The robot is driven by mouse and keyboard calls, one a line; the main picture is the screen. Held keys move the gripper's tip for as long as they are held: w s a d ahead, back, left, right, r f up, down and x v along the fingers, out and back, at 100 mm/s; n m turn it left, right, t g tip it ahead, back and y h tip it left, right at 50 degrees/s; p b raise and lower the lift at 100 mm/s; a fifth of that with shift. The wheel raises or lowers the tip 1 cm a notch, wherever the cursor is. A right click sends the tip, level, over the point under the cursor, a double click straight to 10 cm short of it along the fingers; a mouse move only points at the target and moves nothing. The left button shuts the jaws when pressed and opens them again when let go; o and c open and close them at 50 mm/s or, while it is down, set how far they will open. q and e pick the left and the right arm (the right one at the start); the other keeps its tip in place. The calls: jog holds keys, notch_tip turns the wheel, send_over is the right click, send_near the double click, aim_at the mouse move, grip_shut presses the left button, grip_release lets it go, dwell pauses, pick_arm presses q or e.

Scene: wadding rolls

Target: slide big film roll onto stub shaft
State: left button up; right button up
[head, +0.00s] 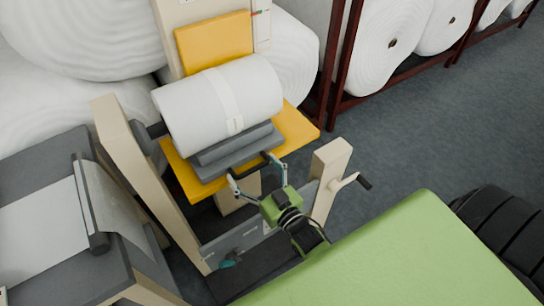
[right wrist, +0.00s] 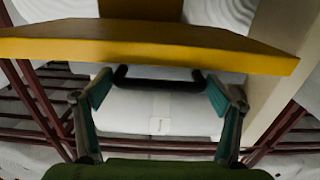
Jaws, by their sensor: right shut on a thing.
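The big white film roll (head: 195,108), with a pale band around it, lies on its side on a stepped grey cradle (head: 225,158). The cradle rests on a yellow platform (head: 298,122). The dark stub shaft (head: 155,131) sticks out from a beige post, by the roll's left end; whether it enters the core is hidden. My right gripper (head: 258,172) is shut on a dark handle at the cradle's front, below the roll. In the right wrist view, the handle (right wrist: 160,79) spans between the fingers, with the roll (right wrist: 155,112) behind. My left gripper is not in view.
The beige post (head: 125,150) stands left of the platform. A shorter post (head: 328,175) with a crank handle stands at right. A grey machine with sheet material (head: 45,220) fills the lower left.

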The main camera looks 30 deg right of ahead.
aim_at(243, 177)
jog(key=shift+s+a, duration=0.15)
jog(key=shift+a, duration=1.65)
jog(key=o, duration=1.5)
jog(key=shift+a, duration=0.2)
jog(key=shift+s, duration=0.35)
jog(key=s, duration=1.1)
jog(key=shift+s+d, duration=0.15)
jog(key=shift+d, duration=0.3)
